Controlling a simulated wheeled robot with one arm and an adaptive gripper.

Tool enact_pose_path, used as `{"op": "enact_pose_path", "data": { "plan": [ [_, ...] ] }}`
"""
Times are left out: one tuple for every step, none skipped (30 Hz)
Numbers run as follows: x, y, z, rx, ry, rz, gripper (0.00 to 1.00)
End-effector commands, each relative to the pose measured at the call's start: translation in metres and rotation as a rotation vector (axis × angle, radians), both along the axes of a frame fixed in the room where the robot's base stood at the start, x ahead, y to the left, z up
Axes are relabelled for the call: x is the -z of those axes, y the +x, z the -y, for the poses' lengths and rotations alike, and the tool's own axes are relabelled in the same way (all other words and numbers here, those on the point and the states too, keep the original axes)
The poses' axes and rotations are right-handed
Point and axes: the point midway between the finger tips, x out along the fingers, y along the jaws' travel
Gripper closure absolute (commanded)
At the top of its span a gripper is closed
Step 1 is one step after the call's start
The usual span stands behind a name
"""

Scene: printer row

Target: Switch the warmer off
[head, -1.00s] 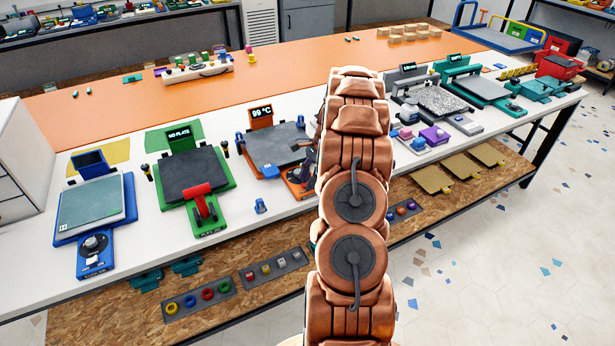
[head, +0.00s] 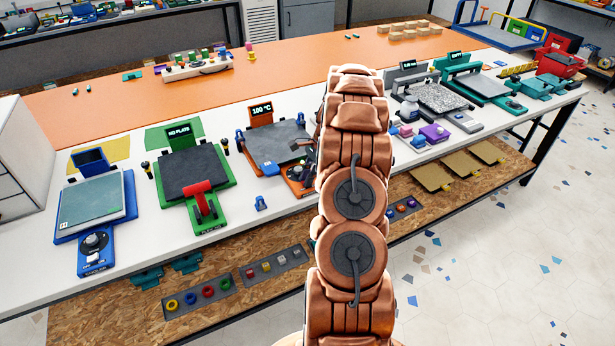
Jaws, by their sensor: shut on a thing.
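The orange warmer (head: 261,141) stands mid-bench with a grey plate (head: 283,136) and a small display (head: 261,109) reading 100 °C. A blue tab (head: 270,169) sits at its front left. Its control unit (head: 308,190) is at the front right, partly behind my arm. My gripper (head: 297,173) is low over this control unit, its dark fingers only partly visible beside my copper-coloured arm. It is shut on the control there. The control's switch position is hidden.
A green press (head: 168,204) with a red handle and a blue device (head: 127,208) with a dial stand to the left. Bottles and purple, blue blocks (head: 434,133) are close right of my arm. A small blue clip (head: 261,203) lies at the bench's front edge.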

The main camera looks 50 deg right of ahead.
Motion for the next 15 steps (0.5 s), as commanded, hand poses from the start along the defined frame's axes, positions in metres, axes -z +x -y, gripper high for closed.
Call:
{"op": "enact_pose_path", "data": {
  "plan": [
    [0.0005, -0.0003, -0.0008, -0.001, -0.007, -0.004, 1.00],
    [0.0008, -0.0002, -0.0011, -0.001, -0.014, -0.008, 1.00],
    [0.0010, -0.0001, -0.0017, -0.002, -0.028, -0.014, 1.00],
    [0.0011, 0.0000, -0.0023, -0.002, -0.040, -0.018, 1.00],
    [0.0009, 0.0002, -0.0030, -0.002, -0.054, -0.023, 1.00],
    [0.0004, 0.0004, -0.0035, -0.002, -0.078, -0.031, 1.00],
    [0.0000, 0.0009, -0.0038, -0.003, -0.098, -0.036, 1.00],
    [-0.0002, 0.0017, -0.0042, -0.003, -0.119, -0.041, 1.00],
    [0.0002, 0.0016, -0.0053, -0.005, -0.145, -0.052, 1.00],
    [0.0008, 0.0014, -0.0065, -0.005, -0.161, -0.060, 1.00],
    [0.0014, 0.0012, -0.0074, -0.004, -0.180, -0.068, 1.00],
    [0.0019, 0.0014, -0.0075, -0.004, -0.207, -0.076, 1.00],
    [0.0020, 0.0020, -0.0076, -0.003, -0.228, -0.082, 1.00],
    [0.0019, 0.0027, -0.0079, -0.004, -0.247, -0.087, 1.00],
    [0.0015, 0.0028, -0.0081, -0.004, -0.271, -0.095, 1.00]
  ]
}}
